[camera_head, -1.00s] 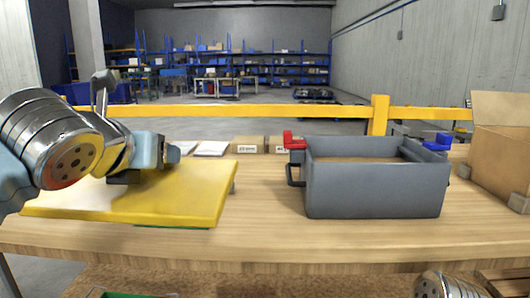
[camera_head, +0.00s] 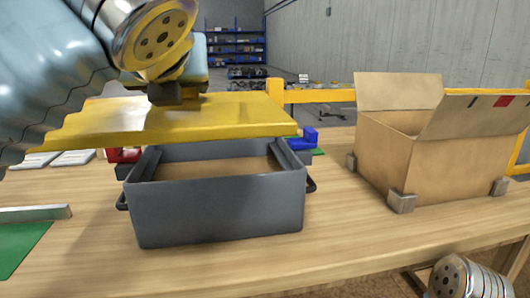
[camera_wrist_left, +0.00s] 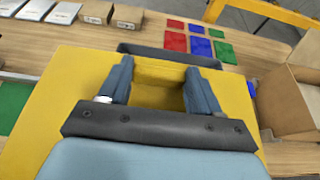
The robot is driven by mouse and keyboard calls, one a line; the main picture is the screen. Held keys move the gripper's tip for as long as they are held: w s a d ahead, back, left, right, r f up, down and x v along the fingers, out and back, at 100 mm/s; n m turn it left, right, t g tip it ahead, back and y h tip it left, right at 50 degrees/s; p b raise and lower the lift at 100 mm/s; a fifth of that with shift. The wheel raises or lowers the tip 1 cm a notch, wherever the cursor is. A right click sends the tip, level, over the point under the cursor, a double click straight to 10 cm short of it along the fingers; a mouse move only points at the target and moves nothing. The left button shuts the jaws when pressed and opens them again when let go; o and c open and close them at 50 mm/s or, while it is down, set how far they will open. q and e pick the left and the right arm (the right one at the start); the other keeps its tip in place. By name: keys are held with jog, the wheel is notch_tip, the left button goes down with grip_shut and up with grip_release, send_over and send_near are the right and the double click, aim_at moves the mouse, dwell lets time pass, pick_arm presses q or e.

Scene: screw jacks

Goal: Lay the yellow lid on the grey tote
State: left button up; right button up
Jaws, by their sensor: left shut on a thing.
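The yellow lid (camera_head: 215,118) is a flat panel held in the air above the grey tote (camera_head: 215,215), over its far part in the head view. The tote's inside shows below the lid's near edge, so the two are apart there. My left gripper (camera_head: 178,92) is shut on the lid's raised middle grip; in the left wrist view its fingers (camera_wrist_left: 160,88) stand on both sides of that grip. A dark grey strip of the tote (camera_wrist_left: 170,54) shows past the lid's far edge. My right gripper is out of view; only part of my right arm shows at lower right.
A red jack part (camera_head: 124,155) and a blue one (camera_head: 308,138) stand beside the tote. An open cardboard box (camera_head: 415,160) stands to the right between grey corner blocks. A metal bar (camera_head: 35,213) and a green mat (camera_head: 20,248) lie at left. Coloured squares (camera_wrist_left: 200,46) lie behind.

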pick_arm(q)
jog(key=w+d+f, duration=0.1)
jog(key=w+f, duration=0.3)
jog(key=w, duration=0.5)
jog(key=b, duration=0.2)
send_over(218, 170)
notch_tip(218, 170, down, 8)
jog(key=shift+r, duration=0.15)
jog(key=shift+f, duration=0.5)
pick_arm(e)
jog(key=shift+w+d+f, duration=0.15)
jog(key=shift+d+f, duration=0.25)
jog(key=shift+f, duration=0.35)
pick_arm(q)
jog(key=shift+f, duration=0.2)
jog(key=o, duration=1.3)
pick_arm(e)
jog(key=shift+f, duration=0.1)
